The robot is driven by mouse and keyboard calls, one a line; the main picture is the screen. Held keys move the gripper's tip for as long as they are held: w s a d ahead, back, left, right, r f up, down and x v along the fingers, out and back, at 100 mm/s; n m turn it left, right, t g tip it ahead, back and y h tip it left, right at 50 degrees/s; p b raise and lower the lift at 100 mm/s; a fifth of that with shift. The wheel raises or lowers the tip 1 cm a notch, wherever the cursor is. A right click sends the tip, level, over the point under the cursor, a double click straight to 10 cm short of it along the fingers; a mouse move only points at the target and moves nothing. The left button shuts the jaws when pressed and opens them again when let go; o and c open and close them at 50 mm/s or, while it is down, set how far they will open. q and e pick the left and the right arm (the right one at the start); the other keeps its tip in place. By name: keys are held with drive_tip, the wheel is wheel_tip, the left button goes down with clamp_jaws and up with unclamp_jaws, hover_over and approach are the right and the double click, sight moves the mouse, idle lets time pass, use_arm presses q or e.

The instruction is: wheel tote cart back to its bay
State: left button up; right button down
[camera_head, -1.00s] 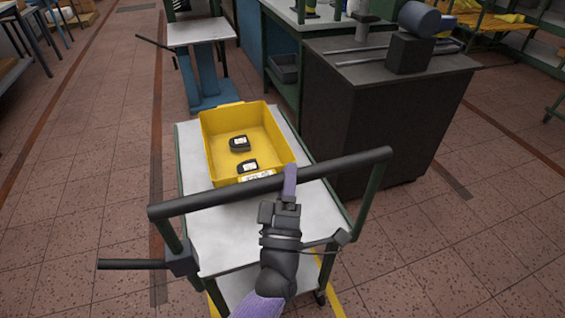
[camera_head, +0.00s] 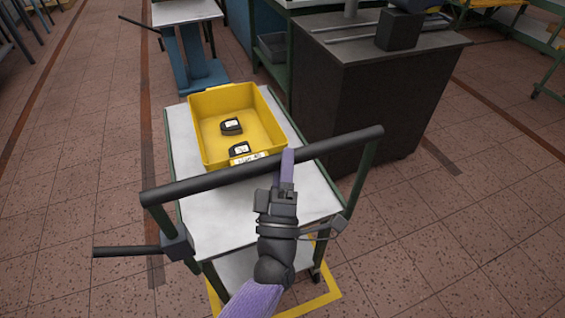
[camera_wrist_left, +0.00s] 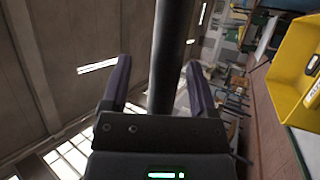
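The tote cart (camera_head: 205,218) has a pale top, green posts and a dark push bar (camera_head: 215,178) across its near end. A yellow tote (camera_head: 199,137) sits on its top, holding two dark items with white labels. My left gripper (camera_head: 287,165) is at the push bar. In the left wrist view the bar (camera_wrist_left: 172,50) runs between the two purple fingers, with a visible gap beside the left-hand finger, so the gripper looks open around it. The tote also shows in the left wrist view (camera_wrist_left: 290,75). My right gripper is not in view.
Yellow floor lines (camera_head: 327,296) show under and beside the cart's near end. A dark cabinet (camera_head: 345,100) stands close on the cart's right. A blue stand (camera_head: 200,75) is beyond its far end. The tiled floor at left and lower right is clear.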

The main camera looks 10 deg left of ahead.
use_arm(q)
drive_tip(key=v, duration=1)
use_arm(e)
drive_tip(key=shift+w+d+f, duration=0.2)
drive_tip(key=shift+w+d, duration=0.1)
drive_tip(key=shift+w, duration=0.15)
